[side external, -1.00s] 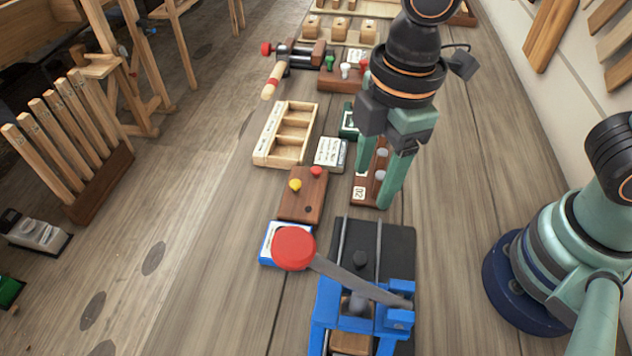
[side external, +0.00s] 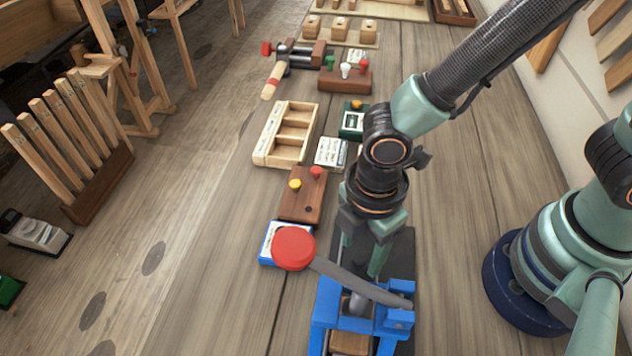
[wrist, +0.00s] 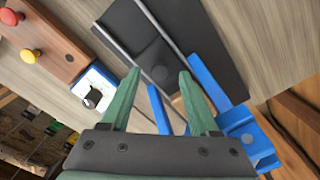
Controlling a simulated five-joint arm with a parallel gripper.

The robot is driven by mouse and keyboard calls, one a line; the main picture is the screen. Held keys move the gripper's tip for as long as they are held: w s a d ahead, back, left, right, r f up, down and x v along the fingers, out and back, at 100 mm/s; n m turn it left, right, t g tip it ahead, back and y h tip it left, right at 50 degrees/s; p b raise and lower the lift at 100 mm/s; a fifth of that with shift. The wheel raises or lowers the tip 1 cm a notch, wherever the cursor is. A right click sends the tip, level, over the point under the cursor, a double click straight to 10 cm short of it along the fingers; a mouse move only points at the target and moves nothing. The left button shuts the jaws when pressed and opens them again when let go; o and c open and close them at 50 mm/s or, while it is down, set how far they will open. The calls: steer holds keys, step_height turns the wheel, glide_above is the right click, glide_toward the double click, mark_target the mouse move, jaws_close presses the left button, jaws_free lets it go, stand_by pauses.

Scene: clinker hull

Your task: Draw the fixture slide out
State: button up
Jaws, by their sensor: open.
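The fixture is a blue clamp frame (side external: 325,310) with a long grey lever ending in a red knob (side external: 293,248). Behind it lies a dark plate (side external: 402,245) with two metal rails. The slide (wrist: 152,57) is a dark block with a round knob (wrist: 160,74), seen between the rails in the wrist view. My gripper (wrist: 159,72) is open, its green fingertips on either side of the knob in that view. Whether they touch it, I cannot tell. In the side view my gripper (side external: 360,275) is low over the plate, hiding the slide and knob.
A brown block (side external: 303,193) with yellow and red pegs and a blue-and-white box (side external: 270,240) stand close left of the plate. A wooden tray (side external: 262,145) is farther back. The lever passes close in front of my gripper.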

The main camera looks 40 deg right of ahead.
steer(key=shift+f, duration=0.7)
jaws_close()
steer(key=shift+r, duration=0.1)
stand_by(1.0)
